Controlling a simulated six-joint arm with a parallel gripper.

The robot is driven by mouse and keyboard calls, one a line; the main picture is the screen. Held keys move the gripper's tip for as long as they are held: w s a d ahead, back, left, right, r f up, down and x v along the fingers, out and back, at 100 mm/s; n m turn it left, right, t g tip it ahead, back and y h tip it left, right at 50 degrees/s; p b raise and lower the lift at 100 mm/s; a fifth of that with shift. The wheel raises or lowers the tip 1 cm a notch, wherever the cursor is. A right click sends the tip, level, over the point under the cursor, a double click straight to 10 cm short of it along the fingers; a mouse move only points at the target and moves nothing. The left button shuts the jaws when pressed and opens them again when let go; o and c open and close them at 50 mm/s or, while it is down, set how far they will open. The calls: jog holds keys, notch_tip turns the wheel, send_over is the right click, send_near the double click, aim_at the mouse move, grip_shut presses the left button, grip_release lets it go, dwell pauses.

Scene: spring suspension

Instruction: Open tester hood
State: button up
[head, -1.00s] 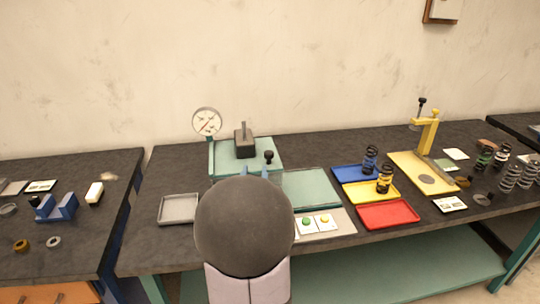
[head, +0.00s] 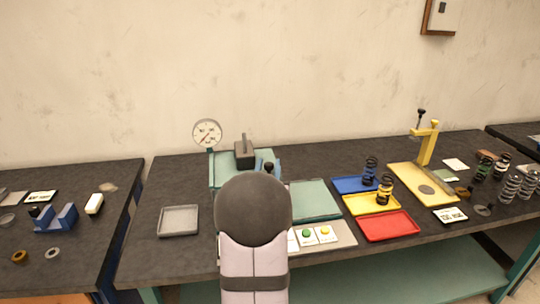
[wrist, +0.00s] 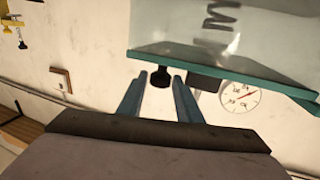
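The tester (head: 222,170) is a green unit with a round dial gauge (head: 207,132) and a dark block (head: 244,153) on top. In the wrist view its hood shows as a clear panel with a teal edge (wrist: 222,66), and the gauge (wrist: 240,97) is beside it. A black knob (head: 268,167) stands at the tester's right side; in the wrist view the knob (wrist: 161,78) lies between my fingertips. My gripper (head: 267,170) is open, with blue fingers on either side of the knob. I cannot tell whether they touch it. My arm hides the tester's front.
A grey tray (head: 179,220) is left of my arm. To the right are a green plate (head: 315,200), a button panel (head: 335,234), blue (head: 350,185), yellow (head: 365,206) and red (head: 388,226) trays, springs and a yellow press (head: 428,145).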

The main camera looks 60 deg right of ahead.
jog(key=shift+p+x, duration=0.6)
jog(key=shift+x, duration=2.1)
grip_shut()
